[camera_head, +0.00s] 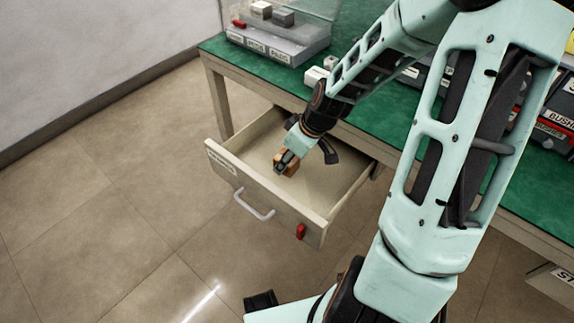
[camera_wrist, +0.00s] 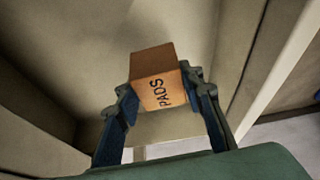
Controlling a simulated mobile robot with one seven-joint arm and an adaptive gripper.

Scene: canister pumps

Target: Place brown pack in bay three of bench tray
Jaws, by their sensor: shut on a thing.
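The brown pack (camera_head: 291,168) is a small box held in my gripper (camera_head: 288,158), low inside the open bench drawer (camera_head: 322,182). I cannot tell whether the pack touches the drawer floor. A grey tray (camera_head: 275,48) with labelled front sections and a clear lid stands on the bench at the back left. It holds a few small grey blocks and a red piece. Which section is bay three cannot be read.
The drawer has raised walls around my gripper, a pull handle (camera_head: 254,206) and a red tab (camera_head: 301,231) on its front. The green bench top (camera_head: 350,112) lies above and behind it. Small white blocks (camera_head: 316,75) and dark bins (camera_head: 553,118) stand on the bench.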

